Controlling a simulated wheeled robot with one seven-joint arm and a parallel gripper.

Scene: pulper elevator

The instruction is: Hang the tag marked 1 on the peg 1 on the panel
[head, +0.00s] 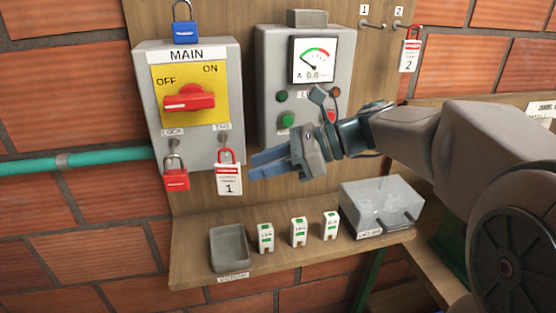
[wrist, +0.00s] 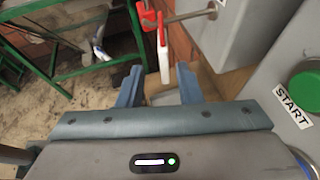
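The tag marked 1 (head: 229,182), white with a red top, hangs from the hook labelled TAG under the MAIN switch box. In the wrist view, the tag (wrist: 163,58) shows edge-on, in line with the gap between my fingertips. My gripper (head: 252,167) is open and empty, with blue fingers pointing left just right of the tag. The gripper (wrist: 158,84) also shows both fingers apart in the wrist view. Peg 1 (head: 373,25) is bare at the panel's upper right. Beside it, a tag marked 2 (head: 410,52) hangs from peg 2 (head: 398,24).
The MAIN box (head: 225,85) has a red padlock (head: 176,178) left of the tag and a blue padlock (head: 185,28) on top. The meter box (head: 270,60) stands behind my arm.

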